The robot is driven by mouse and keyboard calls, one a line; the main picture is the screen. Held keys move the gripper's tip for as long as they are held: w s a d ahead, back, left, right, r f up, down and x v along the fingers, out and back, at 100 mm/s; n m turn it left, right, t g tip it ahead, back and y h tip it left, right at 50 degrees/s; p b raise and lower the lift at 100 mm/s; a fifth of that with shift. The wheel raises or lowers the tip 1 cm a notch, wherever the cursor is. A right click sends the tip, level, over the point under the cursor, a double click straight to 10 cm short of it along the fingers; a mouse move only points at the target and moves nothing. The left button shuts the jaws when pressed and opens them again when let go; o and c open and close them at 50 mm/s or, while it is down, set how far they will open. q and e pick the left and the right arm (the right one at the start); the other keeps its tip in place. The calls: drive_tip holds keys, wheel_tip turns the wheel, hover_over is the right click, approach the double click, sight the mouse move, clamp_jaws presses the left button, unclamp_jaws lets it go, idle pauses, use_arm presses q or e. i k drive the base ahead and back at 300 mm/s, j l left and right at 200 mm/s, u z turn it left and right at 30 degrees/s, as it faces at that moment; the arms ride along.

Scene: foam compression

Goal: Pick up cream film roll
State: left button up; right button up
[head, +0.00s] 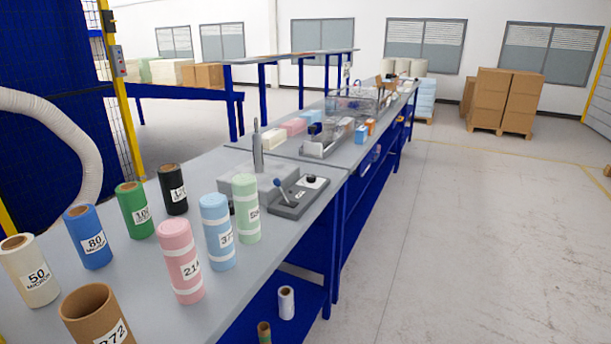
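The cream film roll (32,275) stands upright on the grey workbench (136,273) at the left edge of the head view. It is an off-white cylinder with a brown core and a label reading 50. Neither of my grippers shows in the head view, and nothing is seen touching the roll.
A blue roll (88,238) marked 80 and a brown roll (93,312) stand close to the cream roll. Green (135,212), black (172,190), pink (181,262), light blue (217,233) and pale green (245,210) rolls stand farther along. A grey lever device (297,195) sits beyond.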

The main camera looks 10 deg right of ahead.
sight(22, 257)
drive_tip(key=u, duration=1.35)
